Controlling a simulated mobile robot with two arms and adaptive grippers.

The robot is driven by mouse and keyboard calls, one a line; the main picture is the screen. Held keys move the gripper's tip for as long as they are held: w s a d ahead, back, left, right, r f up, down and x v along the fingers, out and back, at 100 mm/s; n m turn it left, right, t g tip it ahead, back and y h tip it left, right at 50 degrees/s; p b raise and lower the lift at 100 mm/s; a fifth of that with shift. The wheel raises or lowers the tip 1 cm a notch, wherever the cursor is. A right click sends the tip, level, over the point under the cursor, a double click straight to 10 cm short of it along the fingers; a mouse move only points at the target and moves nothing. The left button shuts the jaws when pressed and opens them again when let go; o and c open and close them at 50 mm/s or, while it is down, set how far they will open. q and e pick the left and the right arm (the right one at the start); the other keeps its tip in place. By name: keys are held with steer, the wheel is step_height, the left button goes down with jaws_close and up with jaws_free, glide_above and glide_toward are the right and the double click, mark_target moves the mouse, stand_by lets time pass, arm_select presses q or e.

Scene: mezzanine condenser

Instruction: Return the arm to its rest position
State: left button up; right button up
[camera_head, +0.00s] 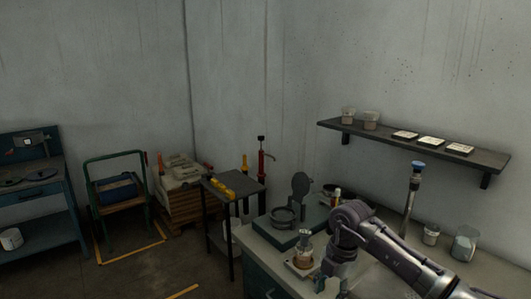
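One arm of mine comes in from the lower right over the workbench (262,247) and bends down at its wrist. The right gripper (331,286) is at its lower end, close to the bottom edge of the view. It is small and partly cut off, so I cannot tell if it is open or shut. A small glass vessel with brownish contents (303,254) stands on a pale plate just left of the gripper, apart from the wrist. My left gripper is not in view.
A device with a round raised lid (300,186) stands on the bench behind the vessel. A blue-topped upright post (415,180), a glass beaker (465,243) and a small jar (431,234) are at right. A wall shelf (400,142) hangs above. Open floor lies at left.

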steer(key=s+a+f+m+t+y, duration=0.1)
steer(key=s+a+f+m+y, duration=0.1)
steer(key=a+f+y, duration=1.1)
steer(key=d+f+m+t+h+b, duration=0.1)
steer(key=d+f+m+t+h, duration=0.4)
steer(key=f+m+t, duration=0.8)
steer(key=s+d+f+m+g+h, duration=0.35)
steer(key=s+d+f, duration=0.25)
steer(key=s+f, duration=0.55)
steer(key=s+d+f+m+g+h, duration=0.2)
steer(key=s+d+f+h, duration=0.2)
steer(key=s+d+f, duration=0.5)
arm_select(q)
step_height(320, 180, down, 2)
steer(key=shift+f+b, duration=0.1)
steer(key=shift+b, duration=0.35)
arm_select(e)
steer(key=s+f+m+g+h, duration=0.1)
steer(key=s+f+g, duration=0.2)
steer(key=s, duration=1)
steer(key=s+d+f+m+g+h, duration=0.1)
steer(key=s+f+g, duration=0.3)
steer(key=s+f, duration=0.4)
steer(key=s+m, duration=0.1)
steer(key=s, duration=0.5)
steer(key=shift+s, duration=0.3)
